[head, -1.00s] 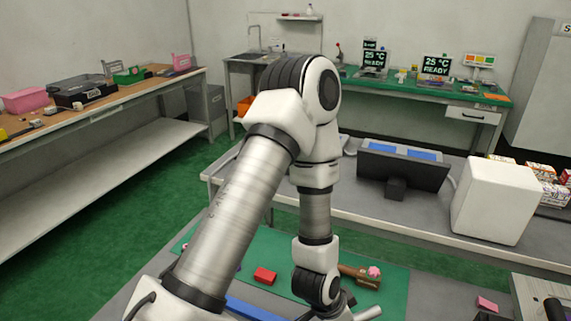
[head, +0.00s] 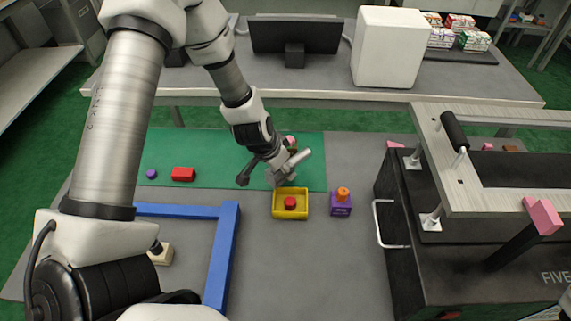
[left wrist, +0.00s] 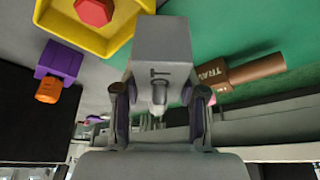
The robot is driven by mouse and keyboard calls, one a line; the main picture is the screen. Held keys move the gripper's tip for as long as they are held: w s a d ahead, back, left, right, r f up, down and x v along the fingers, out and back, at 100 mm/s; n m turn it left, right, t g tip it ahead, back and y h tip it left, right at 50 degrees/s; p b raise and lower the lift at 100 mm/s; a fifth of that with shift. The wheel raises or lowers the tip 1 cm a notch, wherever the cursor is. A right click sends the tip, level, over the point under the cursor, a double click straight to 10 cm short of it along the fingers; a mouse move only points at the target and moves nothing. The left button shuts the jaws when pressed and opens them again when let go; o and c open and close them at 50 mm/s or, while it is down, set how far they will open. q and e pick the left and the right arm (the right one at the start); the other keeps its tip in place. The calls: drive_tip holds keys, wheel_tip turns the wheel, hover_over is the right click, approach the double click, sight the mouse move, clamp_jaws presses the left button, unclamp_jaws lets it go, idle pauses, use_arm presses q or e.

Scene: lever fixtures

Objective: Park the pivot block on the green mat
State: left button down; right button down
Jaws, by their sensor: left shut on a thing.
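The pivot block is a grey block (left wrist: 172,52) with dark lettering, partly readable as "OT", in the left wrist view. My left gripper (left wrist: 158,98) is shut on it, a finger on each side. In the head view my left gripper (head: 274,174) is by the front right part of the green mat (head: 228,150), just behind a yellow tray (head: 276,213). A grey bar (head: 301,158) sticks out beside it. The green mat also shows in the left wrist view (left wrist: 240,30). I cannot tell whether the block touches the mat. My right gripper is out of view.
A brown block (left wrist: 240,72) with a cylinder lies on the mat. The yellow tray holds a red piece (head: 290,203). A purple block (head: 341,210) with an orange top stands right of it. A red block (head: 183,174) and blue frame (head: 222,255) are left. A black cabinet (head: 440,260) stands right.

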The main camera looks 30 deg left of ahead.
use_arm(q)
drive_tip(key=w, duration=0.2)
drive_tip(key=w+a, duration=0.1)
drive_tip(key=shift+w+f, duration=0.2)
drive_tip(key=shift+f, duration=0.05)
drive_tip(key=f+b, duration=0.3)
drive_tip(key=shift+w+a+f+b, duration=0.1)
drive_tip(key=shift+w+f+b, duration=0.2)
drive_tip(key=shift+f, duration=0.1)
drive_tip(key=shift+r, duration=0.15)
drive_tip(key=shift+f, duration=0.2)
drive_tip(key=c, duration=0.7)
unclamp_jaws()
drive_tip(key=shift+o, duration=0.2)
drive_tip(key=shift+r, duration=0.1)
